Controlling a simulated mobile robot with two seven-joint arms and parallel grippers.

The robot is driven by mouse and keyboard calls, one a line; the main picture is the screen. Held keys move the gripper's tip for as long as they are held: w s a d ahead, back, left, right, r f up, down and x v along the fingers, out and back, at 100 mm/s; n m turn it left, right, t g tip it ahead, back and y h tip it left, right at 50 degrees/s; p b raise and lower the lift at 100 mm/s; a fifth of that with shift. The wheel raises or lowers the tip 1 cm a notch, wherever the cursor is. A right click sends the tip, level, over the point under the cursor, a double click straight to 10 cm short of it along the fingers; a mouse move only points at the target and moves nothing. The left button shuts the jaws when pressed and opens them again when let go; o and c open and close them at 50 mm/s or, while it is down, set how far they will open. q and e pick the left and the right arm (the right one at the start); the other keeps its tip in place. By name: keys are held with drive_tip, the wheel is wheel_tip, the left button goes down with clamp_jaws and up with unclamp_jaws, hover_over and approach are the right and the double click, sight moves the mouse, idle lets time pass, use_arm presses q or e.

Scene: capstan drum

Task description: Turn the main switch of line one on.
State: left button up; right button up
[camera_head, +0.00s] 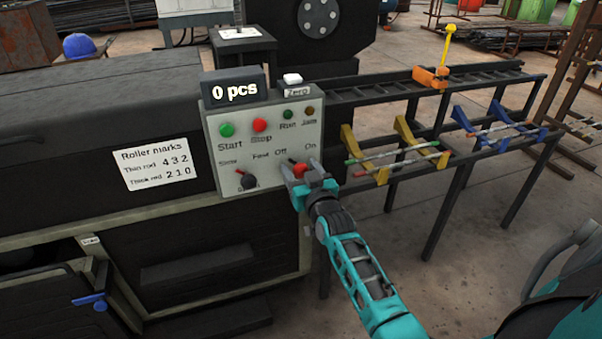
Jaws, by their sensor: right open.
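The grey control panel (213,146) faces me on the dark machine. Its red main switch (299,170) sits at the lower right, below the "Off" and "On" labels, and its pointer tilts up and left toward "Off". My right gripper (305,171) is open at the switch, with one finger on each side of it. I cannot tell whether the fingers touch it. A black speed knob (248,181), a green Start button (227,130) and a red Stop button (260,125) are on the same panel. My left gripper is not in view.
To the right, a dark rack (440,92) has yellow holders (350,140) and blue holders (463,118) carrying rods.

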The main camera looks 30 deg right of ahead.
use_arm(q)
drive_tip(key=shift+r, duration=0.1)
use_arm(e)
drive_tip(key=shift+c, duration=0.4)
drive_tip(key=c, duration=1)
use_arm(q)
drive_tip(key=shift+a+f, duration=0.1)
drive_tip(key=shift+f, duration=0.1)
use_arm(e)
drive_tip(key=shift+o, duration=0.2)
